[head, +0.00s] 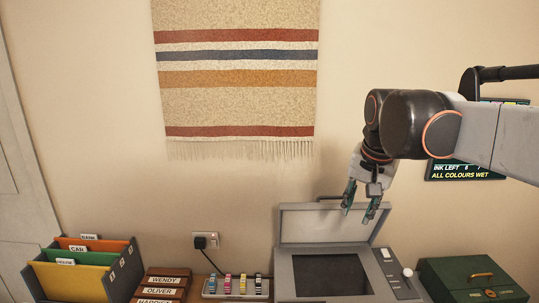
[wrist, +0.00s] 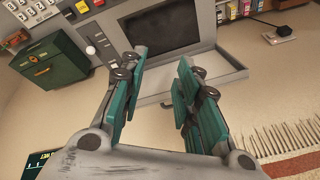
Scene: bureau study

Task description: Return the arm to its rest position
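My gripper (head: 359,201) hangs below my raised arm, in front of the wall and above the open lid of a grey machine (head: 388,271). In the wrist view the two green-padded fingers of my gripper (wrist: 160,78) stand apart with nothing between them. The grey machine also shows in the wrist view (wrist: 112,20), with its dark screen-like recess beyond the fingertips. My gripper touches nothing that I can see.
A green box (head: 472,279) stands right of the machine. Left of it are ink cartridges in a holder (head: 236,287), name-labelled boxes (head: 161,284) and a folder rack (head: 124,274). A striped hanging (head: 236,103) and a dark sign (head: 462,172) are on the wall.

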